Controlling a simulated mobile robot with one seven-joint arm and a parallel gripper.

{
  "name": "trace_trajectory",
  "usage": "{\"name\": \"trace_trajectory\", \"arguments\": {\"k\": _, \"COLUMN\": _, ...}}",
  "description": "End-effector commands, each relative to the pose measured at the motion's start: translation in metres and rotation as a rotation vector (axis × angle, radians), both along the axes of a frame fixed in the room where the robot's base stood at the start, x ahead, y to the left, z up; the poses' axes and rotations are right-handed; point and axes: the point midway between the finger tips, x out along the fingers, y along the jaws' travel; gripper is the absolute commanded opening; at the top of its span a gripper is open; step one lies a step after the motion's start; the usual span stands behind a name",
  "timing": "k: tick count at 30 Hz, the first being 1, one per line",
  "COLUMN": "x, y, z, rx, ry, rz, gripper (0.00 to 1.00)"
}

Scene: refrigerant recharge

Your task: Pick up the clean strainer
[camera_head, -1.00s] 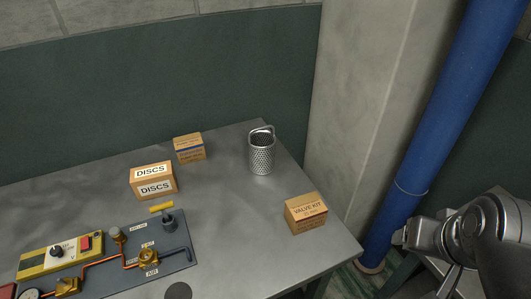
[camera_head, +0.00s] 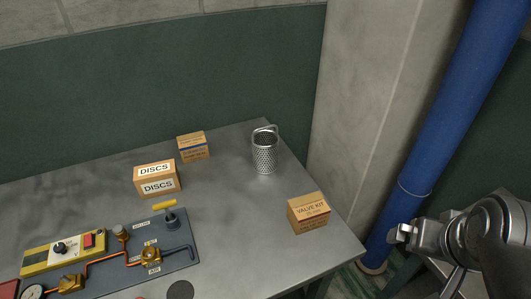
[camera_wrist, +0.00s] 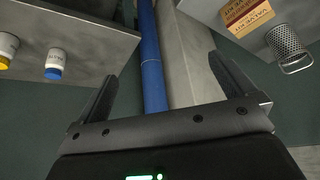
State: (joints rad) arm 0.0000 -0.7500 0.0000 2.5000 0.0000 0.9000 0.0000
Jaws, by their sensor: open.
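The clean strainer (camera_head: 264,154) is a perforated metal cylinder with a wire handle on top. It stands upright near the far right corner of the grey table (camera_head: 225,212). In the wrist view the strainer (camera_wrist: 287,44) shows at the upper right, beyond the right finger. My gripper (camera_wrist: 165,85) is open and empty, with a blue pipe and a pillar behind the gap between its fingers. In the head view my gripper (camera_head: 402,234) is at the right, off the table's edge and well apart from the strainer.
A valve kit box (camera_head: 309,212) stands near the table's right edge. A discs box (camera_head: 157,180) and a smaller box (camera_head: 193,146) stand left of the strainer. A panel with copper pipes (camera_head: 130,262) lies front left. A blue pipe (camera_head: 440,110) and concrete pillar (camera_head: 365,110) rise right of the table.

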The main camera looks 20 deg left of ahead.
Motion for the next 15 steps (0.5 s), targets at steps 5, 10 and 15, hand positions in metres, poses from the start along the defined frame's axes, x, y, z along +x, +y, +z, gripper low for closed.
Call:
{"name": "trace_trajectory", "arguments": {"k": 5, "x": 0.001, "y": 0.0, "z": 0.001, "rx": 0.0, "ry": 0.0, "rz": 0.001, "gripper": 1.0}}
{"name": "trace_trajectory", "arguments": {"k": 10, "x": 0.023, "y": 0.01, "z": 0.012, "rx": -0.003, "ry": 0.009, "rz": 0.029, "gripper": 1.0}}
{"name": "trace_trajectory", "arguments": {"k": 15, "x": 0.072, "y": 0.037, "z": 0.031, "rx": -0.009, "ry": 0.024, "rz": 0.091, "gripper": 1.0}}
